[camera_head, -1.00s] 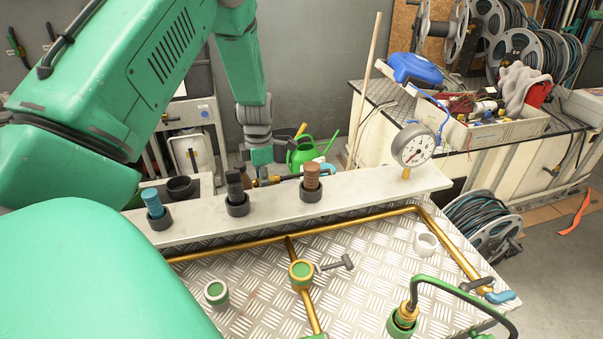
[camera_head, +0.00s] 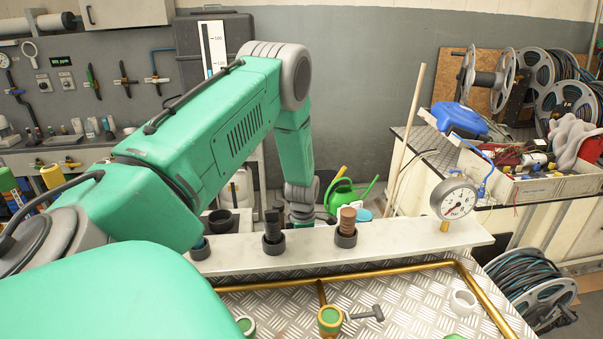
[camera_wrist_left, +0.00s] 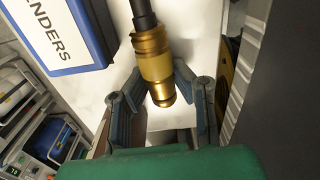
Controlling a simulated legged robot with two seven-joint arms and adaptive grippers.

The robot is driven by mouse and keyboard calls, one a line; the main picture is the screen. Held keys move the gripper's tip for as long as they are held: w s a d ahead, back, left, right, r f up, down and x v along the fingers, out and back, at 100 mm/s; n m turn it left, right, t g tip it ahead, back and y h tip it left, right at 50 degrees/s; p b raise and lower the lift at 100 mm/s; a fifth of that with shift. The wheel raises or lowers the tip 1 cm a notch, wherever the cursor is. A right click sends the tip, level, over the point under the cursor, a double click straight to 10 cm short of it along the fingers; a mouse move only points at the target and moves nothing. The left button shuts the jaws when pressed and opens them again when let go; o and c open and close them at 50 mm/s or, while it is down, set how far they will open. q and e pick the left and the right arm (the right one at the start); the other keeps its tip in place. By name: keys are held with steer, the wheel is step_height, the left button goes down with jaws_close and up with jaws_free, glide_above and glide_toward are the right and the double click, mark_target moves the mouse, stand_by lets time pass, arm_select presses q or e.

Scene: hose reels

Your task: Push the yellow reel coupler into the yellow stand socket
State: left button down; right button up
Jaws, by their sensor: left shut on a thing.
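In the left wrist view a brass-yellow coupler (camera_wrist_left: 155,70) on a black hose lies between the fingers of my left gripper (camera_wrist_left: 158,108), its rounded tip pointing toward the palm. I take it to be the yellow reel coupler. In the head view my left arm reaches over from the left, and its gripper (camera_head: 302,214) hangs down behind the white shelf, mostly hidden by it. I cannot make out the coupler there. I cannot pick out the yellow stand socket for certain in either view. My right gripper is not in view.
The white shelf (camera_head: 400,243) carries dark cups with a black and a brown threaded plug, and a gauge (camera_head: 455,200). Brass pipe and a green-ringed fitting (camera_head: 330,320) are on the tread-plate panel. A green watering can (camera_head: 345,195) stands behind. Hose reels (camera_head: 568,105) are at right.

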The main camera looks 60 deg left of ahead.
arm_select(q)
steer(key=shift+d+f, duration=0.1)
steer(key=shift+f, duration=0.05)
steer(key=c, duration=1.6)
jaws_free()
steer(key=shift+o, duration=1)
steer(key=shift+s+a+f, duration=0.1)
steer(key=shift+s+a, duration=0.05)
steer(key=shift+a, duration=0.4)
steer(key=shift+d, duration=0.3)
steer(key=shift+a, duration=0.1)
